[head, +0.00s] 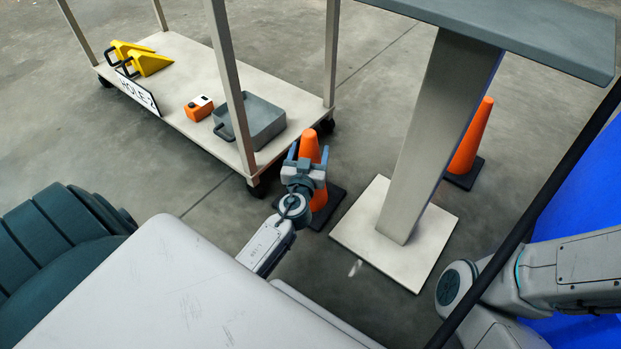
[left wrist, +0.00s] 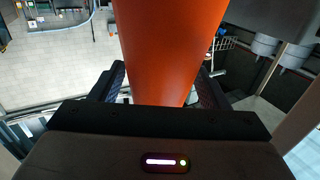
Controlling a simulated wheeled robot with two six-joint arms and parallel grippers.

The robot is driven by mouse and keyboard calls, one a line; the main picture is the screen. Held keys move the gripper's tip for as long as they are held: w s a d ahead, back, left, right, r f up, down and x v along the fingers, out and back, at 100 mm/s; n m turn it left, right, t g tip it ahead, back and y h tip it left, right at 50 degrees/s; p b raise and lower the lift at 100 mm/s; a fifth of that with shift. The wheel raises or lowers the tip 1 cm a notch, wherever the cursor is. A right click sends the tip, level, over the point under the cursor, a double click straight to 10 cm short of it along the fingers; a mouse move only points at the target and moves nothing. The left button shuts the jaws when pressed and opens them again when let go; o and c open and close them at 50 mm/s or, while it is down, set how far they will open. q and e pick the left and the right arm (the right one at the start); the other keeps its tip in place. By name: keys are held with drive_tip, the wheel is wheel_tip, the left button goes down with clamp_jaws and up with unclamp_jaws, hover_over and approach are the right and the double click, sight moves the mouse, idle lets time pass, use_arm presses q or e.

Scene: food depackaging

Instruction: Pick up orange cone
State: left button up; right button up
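An orange cone (head: 309,147) with a black base (head: 334,206) stands upright on the floor beside the cart's front right corner. My left gripper (head: 309,156) is at the cone's upper part, with one finger on each side of it. In the left wrist view the orange cone (left wrist: 170,45) fills the space between the two fingers (left wrist: 160,84). The fingertips are very close to the cone's sides, and I cannot tell whether they press on it. A second orange cone (head: 472,138) stands farther right, behind the post. My right gripper is out of view.
A cart (head: 185,62) at the upper left carries a grey bin (head: 262,120), a small orange box (head: 198,108) and yellow wedges (head: 148,62). A table post on a pale base plate (head: 350,232) stands just right of the near cone. Open floor lies behind.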

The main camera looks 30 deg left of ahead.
use_arm(q)
clamp_jaws()
drive_tip(key=shift+r, duration=0.15)
